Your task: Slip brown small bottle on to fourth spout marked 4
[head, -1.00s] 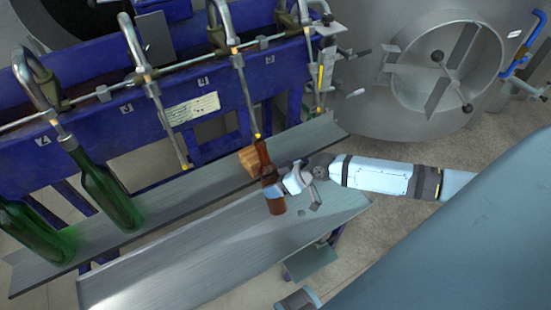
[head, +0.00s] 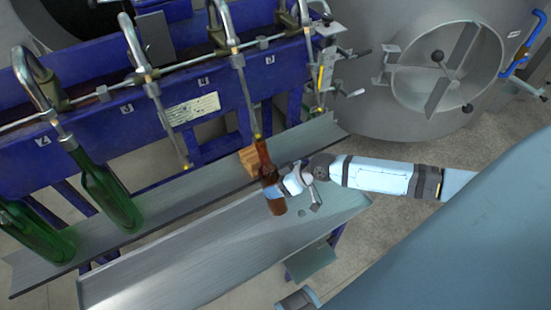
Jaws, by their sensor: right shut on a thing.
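The brown small bottle (head: 271,187) is held nearly upright, slightly tilted, over the front metal shelf. My right gripper (head: 279,183) is shut on its body from the right. The bottle's mouth is at the lower tip of a thin spout (head: 247,98), the third visible from the left. I cannot tell whether the tip is inside the neck or just in front of it. The number tags on the blue rail are too small to read surely. My left gripper is not in view.
A wooden block (head: 249,158) stands right behind the bottle's neck. A green bottle (head: 108,194) hangs on a spout at left, with another green bottle (head: 36,233) beside it. An empty spout (head: 168,126) lies between. The front shelf (head: 165,272) is clear. A steel tank (head: 365,95) stands at right.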

